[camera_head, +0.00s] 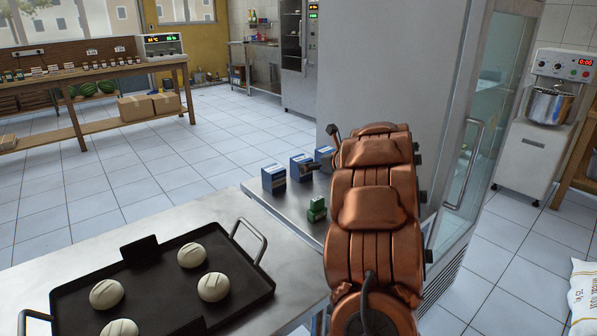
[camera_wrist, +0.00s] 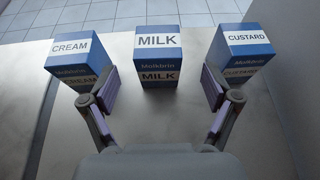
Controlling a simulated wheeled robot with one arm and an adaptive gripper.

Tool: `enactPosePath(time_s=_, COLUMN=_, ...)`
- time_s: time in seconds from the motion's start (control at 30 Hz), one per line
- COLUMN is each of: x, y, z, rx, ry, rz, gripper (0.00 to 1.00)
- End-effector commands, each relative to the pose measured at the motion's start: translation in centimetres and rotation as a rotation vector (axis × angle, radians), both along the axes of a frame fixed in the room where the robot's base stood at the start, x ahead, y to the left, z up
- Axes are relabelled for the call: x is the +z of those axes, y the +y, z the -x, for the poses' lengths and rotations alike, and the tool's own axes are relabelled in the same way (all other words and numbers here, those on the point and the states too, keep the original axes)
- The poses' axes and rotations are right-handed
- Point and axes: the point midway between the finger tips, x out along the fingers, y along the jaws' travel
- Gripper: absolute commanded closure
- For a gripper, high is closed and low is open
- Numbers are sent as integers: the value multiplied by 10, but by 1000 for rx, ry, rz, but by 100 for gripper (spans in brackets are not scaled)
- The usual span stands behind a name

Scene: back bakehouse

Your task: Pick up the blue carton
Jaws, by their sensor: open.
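Three blue cartons with white bands stand in a row on a steel counter. In the wrist view they read CREAM (camera_wrist: 78,56) at left, MILK (camera_wrist: 158,55) in the middle and CUSTARD (camera_wrist: 240,52) at right. My gripper (camera_wrist: 160,90) is open and empty, facing the milk carton; its fingers overlap the inner sides of the outer cartons in the picture, and I cannot tell if they touch. In the head view the left carton (camera_head: 274,179), middle carton (camera_head: 301,168) and right carton (camera_head: 325,157) stand beside my arm, which mostly hides the gripper. Their labels are unreadable there.
A tall grey cabinet (camera_head: 395,75) rises close on the right. A black tray (camera_head: 150,290) of dough rounds lies on the near worktop. Bare counter lies before the cartons.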

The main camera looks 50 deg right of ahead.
Motion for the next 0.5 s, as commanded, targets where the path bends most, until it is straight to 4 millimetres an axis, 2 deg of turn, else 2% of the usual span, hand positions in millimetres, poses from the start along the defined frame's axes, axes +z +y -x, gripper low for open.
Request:
enactPosePath(time_s=0.37, x=-13, y=-2, z=-25, rx=-2, ry=-1, rz=-5, gripper=12)
enactPosePath(time_s=0.5, x=-23, y=-1, z=-40, rx=-2, ry=0, rz=-6, gripper=12)
